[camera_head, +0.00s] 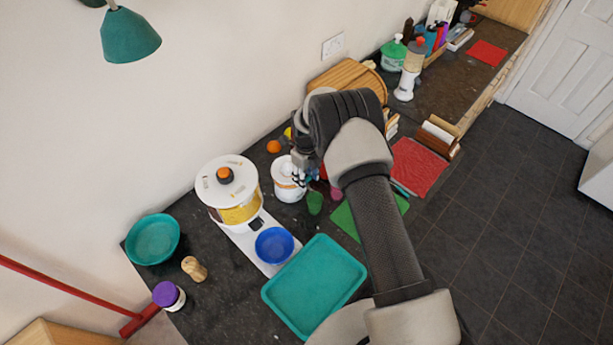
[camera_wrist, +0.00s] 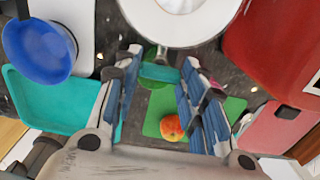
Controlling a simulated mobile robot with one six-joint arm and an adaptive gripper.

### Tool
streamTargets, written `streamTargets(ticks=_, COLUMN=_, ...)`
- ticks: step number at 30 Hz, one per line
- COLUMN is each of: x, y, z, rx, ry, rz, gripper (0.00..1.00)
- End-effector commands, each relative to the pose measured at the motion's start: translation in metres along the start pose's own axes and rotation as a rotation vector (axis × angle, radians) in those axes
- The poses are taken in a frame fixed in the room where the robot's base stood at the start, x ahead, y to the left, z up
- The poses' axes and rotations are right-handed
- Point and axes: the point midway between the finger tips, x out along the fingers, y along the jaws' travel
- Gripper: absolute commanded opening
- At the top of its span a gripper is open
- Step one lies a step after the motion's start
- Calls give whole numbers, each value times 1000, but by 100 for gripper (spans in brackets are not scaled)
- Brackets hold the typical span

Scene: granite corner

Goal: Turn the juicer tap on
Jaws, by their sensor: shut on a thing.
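The juicer is a white round-topped appliance (camera_head: 288,179) on the dark counter, just left of my gripper. In the wrist view its white rim (camera_wrist: 180,22) fills the top middle. A small teal piece, which looks like the juicer's tap (camera_wrist: 160,72), sticks out below that rim. My gripper (camera_head: 306,179) is at the juicer's right side. In the wrist view its fingers (camera_wrist: 163,70) stand on both sides of the teal tap and are shut on it. The exact contact is hard to see, and in the head view the tap is largely hidden by my gripper and wrist.
A larger lidded yellow-and-white container (camera_head: 237,212) stands left, near a blue bowl (camera_head: 274,246). A teal tray (camera_head: 314,286) lies in front. A green mat (camera_wrist: 236,108) holds a red-orange fruit (camera_wrist: 172,127). A red block (camera_wrist: 265,40) is close at right in the wrist view.

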Motion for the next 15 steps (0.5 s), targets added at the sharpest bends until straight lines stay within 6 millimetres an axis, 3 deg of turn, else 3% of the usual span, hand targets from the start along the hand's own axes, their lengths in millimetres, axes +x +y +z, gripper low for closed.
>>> streamTargets(ticks=8, x=2, y=0, z=0, rx=-61, ry=0, rz=0, gripper=14)
streamTargets(ticks=15, x=4, y=0, z=0, rx=-224, ry=0, rz=-2, gripper=14)
